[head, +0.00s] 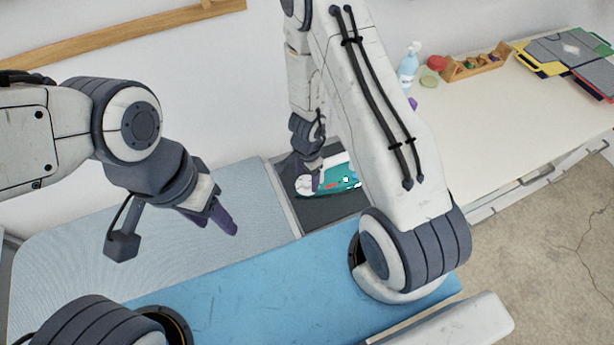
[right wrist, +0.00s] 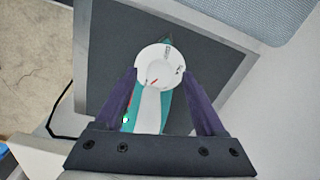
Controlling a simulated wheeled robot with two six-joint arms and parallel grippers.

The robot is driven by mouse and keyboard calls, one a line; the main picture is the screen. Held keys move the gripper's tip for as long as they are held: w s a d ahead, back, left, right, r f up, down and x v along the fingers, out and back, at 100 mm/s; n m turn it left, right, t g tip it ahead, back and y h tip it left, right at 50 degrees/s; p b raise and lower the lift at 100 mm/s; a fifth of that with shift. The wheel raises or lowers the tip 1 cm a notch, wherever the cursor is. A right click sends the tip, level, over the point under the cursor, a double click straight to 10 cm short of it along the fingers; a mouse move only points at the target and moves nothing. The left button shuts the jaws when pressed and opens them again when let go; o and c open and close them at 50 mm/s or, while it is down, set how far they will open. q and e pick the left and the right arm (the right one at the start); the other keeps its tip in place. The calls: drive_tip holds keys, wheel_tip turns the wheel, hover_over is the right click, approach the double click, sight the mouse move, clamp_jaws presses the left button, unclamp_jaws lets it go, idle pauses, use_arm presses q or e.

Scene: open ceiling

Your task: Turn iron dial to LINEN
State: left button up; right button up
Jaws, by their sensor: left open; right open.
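The iron (head: 343,178) is teal and white and lies on a dark rest pad (head: 336,206) in the head view. Its round white dial (right wrist: 160,66) shows in the right wrist view, with a small red mark near its lower edge and dark lettering too small to read. My right gripper (right wrist: 158,72) is open, its purple fingers on either side of the dial, apart from its edge as far as I can tell. In the head view my right gripper (head: 316,180) is over the iron's left end. My left gripper (head: 233,230) hangs empty above the ironing board.
A blue-topped ironing board (head: 260,285) with a pale grey section spans the front. A white table (head: 480,120) at right holds a spray bottle (head: 408,66), a wooden tray (head: 473,65) and folders (head: 570,55). A black cord (right wrist: 58,118) runs beside the pad.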

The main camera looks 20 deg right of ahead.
sight(305, 181)
wheel_tip(305, 181, up, 10)
drive_tip(key=p, duration=0.9)
drive_tip(key=shift+f, duration=0.1)
drive_tip(key=s+a+r+n+y+b, duration=0.1)
drive_tip(key=s+a+r+n+b, duration=0.1)
drive_tip(key=a+r+n+b, duration=0.4)
drive_tip(key=s+a+r+n+y+b, duration=0.25)
drive_tip(key=a+n, duration=0.25)
drive_tip(key=a, duration=0.4)
drive_tip(key=s+d+r+n+h+b, duration=0.1)
drive_tip(key=s+r+n+b, duration=0.1)
drive_tip(key=s+n, duration=0.3)
drive_tip(key=s+d+r+n+h+b, duration=0.1)
drive_tip(key=s+r+n+b, duration=0.2)
drive_tip(key=s+n+b, duration=0.2)
drive_tip(key=s+n, duration=0.1)
drive_tip(key=s, duration=0.2)
drive_tip(key=shift+s, duration=0.4)
